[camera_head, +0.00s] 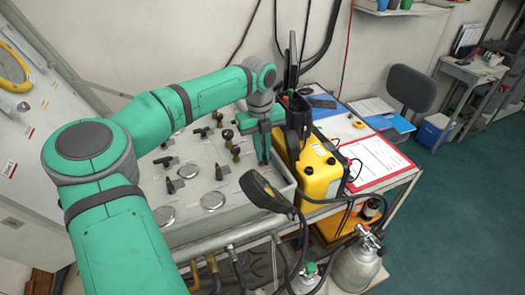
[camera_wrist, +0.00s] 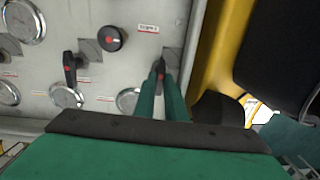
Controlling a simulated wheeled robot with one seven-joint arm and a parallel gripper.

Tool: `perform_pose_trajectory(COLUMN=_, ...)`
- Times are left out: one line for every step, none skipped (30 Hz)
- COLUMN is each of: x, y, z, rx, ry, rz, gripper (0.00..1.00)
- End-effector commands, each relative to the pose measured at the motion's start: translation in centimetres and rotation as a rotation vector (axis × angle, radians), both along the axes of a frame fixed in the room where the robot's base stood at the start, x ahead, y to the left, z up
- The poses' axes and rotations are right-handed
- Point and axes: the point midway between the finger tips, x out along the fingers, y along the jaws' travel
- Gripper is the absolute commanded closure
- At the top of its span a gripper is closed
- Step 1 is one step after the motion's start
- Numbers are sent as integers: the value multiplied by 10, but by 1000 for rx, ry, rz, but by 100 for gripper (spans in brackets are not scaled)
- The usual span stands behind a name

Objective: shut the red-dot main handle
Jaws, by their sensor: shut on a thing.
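The grey air panel (camera_head: 190,208) carries several black handles and knobs. In the wrist view, my gripper (camera_wrist: 160,82) is shut on a small black handle (camera_wrist: 161,66) with a red mark, near the panel's right side. The green fingers lie on either side of it and hide much of it. A second black handle with a red dot (camera_wrist: 71,66) stands to its left, and a round black knob with a red centre (camera_wrist: 112,38) lies between. In the head view, my gripper (camera_head: 263,155) is at the panel's right end; the held handle is hidden there. Labels are unreadable.
A yellow case (camera_head: 320,178) stands close to the right of my gripper. A black lamp-like head (camera_head: 264,190) on a cable juts out near the panel's front right corner. Round gauges (camera_head: 213,201) line the panel's front. A clipboard (camera_head: 376,160) lies farther right.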

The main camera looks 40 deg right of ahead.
Motion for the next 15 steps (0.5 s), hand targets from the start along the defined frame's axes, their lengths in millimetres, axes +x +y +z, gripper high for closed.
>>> perform_pose_trajectory(x=1, y=0, z=0, rx=-3, ry=-2, rz=-2, gripper=100)
perform_pose_trajectory(x=1, y=0, z=0, rx=-2, ry=-3, rz=-6, gripper=100)
perform_pose_trajectory(x=1, y=0, z=0, rx=-2, ry=-3, rz=-13, gripper=100)
perform_pose_trajectory(x=1, y=0, z=0, rx=-2, ry=-4, rz=-19, gripper=100)
perform_pose_trajectory(x=1, y=-1, z=1, rx=-2, ry=-4, rz=-27, gripper=100)
perform_pose_trajectory(x=2, y=-1, z=1, rx=-2, ry=-4, rz=-40, gripper=100)
perform_pose_trajectory(x=2, y=-1, z=1, rx=-2, ry=-4, rz=-52, gripper=100)
perform_pose_trajectory(x=2, y=-1, z=1, rx=-2, ry=-4, rz=-65, gripper=100)
perform_pose_trajectory(x=2, y=-1, z=1, rx=-2, ry=-5, rz=-86, gripper=100)
perform_pose_trajectory(x=2, y=-1, z=1, rx=-2, ry=-5, rz=-104, gripper=100)
perform_pose_trajectory(x=2, y=-1, z=1, rx=-3, ry=-4, rz=-123, gripper=100)
perform_pose_trajectory(x=2, y=-1, z=1, rx=-3, ry=-5, rz=-151, gripper=100)
perform_pose_trajectory(x=2, y=-1, z=1, rx=-3, ry=-6, rz=-174, gripper=100)
perform_pose_trajectory(x=3, y=-1, z=1, rx=-3, ry=-6, rz=-198, gripper=100)
perform_pose_trajectory(x=3, y=-1, z=1, rx=-3, ry=-7, rz=-232, gripper=100)
